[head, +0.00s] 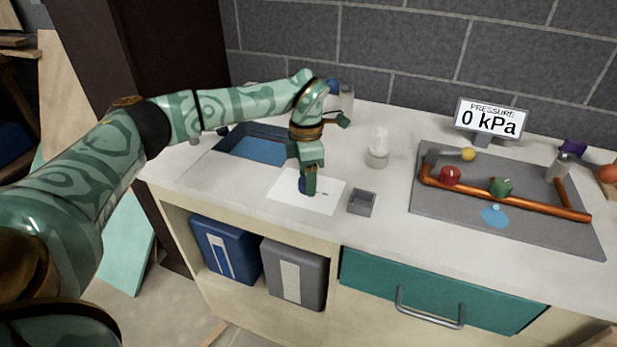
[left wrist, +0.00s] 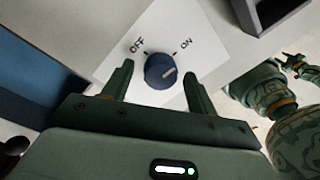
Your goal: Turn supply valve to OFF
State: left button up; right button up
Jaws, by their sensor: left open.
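The supply valve is a dark blue round knob (left wrist: 160,71) on a white plate (head: 332,194) lying on the counter. In the left wrist view, OFF is printed to the knob's upper left and ON to its upper right. A light line on the knob's top points up and right, toward the ON side. My left gripper (head: 307,190) points down over the plate. It is open, with one finger (left wrist: 155,85) on each side of the knob; I cannot tell whether they touch it. In the head view the gripper largely hides the knob. My right gripper does not show clearly.
A small grey open box (head: 363,202) sits just right of the plate, and a blue basin (head: 255,149) is at the left. A copper pipe (head: 520,202) with red and green valves lies on a grey mat (head: 435,207). The pressure display (head: 491,119) reads 0 kPa.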

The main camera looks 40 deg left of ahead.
pick_arm(q)
jog(key=c, duration=1)
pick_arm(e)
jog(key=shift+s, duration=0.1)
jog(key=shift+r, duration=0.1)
pick_arm(q)
jog(key=shift+r+n+p, duration=0.2)
jog(key=shift+n+p, duration=0.4)
jog(key=shift+p, duration=0.25)
jog(key=n+p, duration=0.8)
jog(key=p, duration=0.1)
jog(key=shift+n, duration=0.3)
jog(key=n+p, duration=0.3)
jog(key=n, duration=0.1)
jog(key=shift+t+p, duration=0.4)
jog(key=shift+f+n+p, duration=0.15)
jog(key=shift+n+p, duration=1.15)
jog(key=shift+n, duration=0.8)
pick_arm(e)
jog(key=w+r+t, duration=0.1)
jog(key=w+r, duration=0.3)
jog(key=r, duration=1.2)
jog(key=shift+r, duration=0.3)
pick_arm(q)
jog(key=shift+a, duration=0.1)
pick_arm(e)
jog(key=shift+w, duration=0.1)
